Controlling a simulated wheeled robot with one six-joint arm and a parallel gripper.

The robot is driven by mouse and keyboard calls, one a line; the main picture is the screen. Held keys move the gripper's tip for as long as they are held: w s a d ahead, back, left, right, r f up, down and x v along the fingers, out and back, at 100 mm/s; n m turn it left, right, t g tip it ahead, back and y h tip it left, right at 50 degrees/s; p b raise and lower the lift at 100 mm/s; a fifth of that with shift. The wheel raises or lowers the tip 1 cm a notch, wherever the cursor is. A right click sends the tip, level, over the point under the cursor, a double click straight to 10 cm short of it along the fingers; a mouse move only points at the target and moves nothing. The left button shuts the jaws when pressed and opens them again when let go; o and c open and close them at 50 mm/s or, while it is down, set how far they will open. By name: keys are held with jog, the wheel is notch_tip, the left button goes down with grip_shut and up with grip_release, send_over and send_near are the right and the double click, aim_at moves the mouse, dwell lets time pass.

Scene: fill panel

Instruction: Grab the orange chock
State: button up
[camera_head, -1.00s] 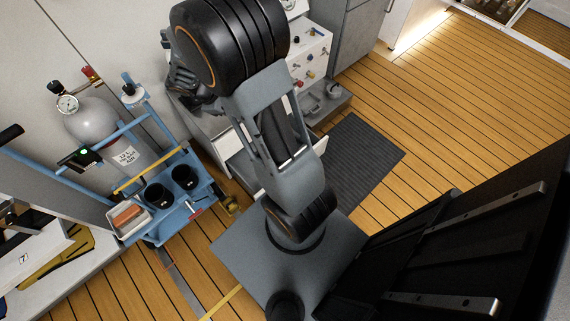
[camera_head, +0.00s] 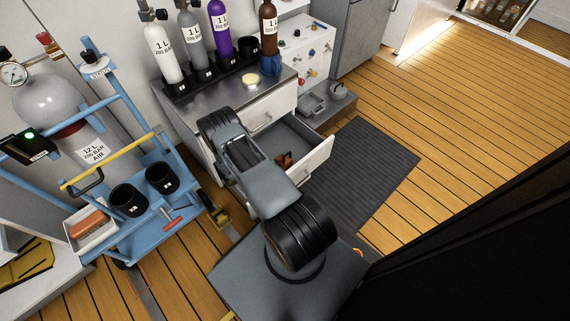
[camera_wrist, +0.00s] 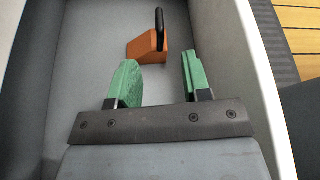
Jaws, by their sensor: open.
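The orange chock (camera_wrist: 147,47) is a wedge-like block with a black handle, lying on the floor of an open drawer. It also shows in the head view (camera_head: 284,160), partly hidden by my arm. My gripper (camera_wrist: 160,76) is open and empty, its two green fingers pointing into the drawer. The chock lies just beyond the fingertips, nearer the left finger, and not between them. The white-fronted drawer (camera_head: 318,165) is pulled out from the workbench. My gripper is hidden behind my arm in the head view.
Drawer walls rise on both sides of my gripper. Several labelled cylinders stand on the metal worktop (camera_head: 215,95). A blue cart with a grey cylinder (camera_head: 55,105) and a white tray (camera_head: 74,239) stands at left. A dark mat (camera_head: 375,170) lies right of the drawer.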

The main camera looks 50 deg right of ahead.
aim_at(287, 154)
jog(key=b+x, duration=0.2)
jog(key=x, duration=0.3)
jog(key=b+x, duration=0.2)
jog(key=x, duration=0.4)
jog(key=shift+d+f+b, duration=0.2)
jog(key=shift+f+b, duration=0.15)
jog(key=shift+s+d+f, duration=0.1)
jog(key=shift+d, duration=0.45)
grip_shut()
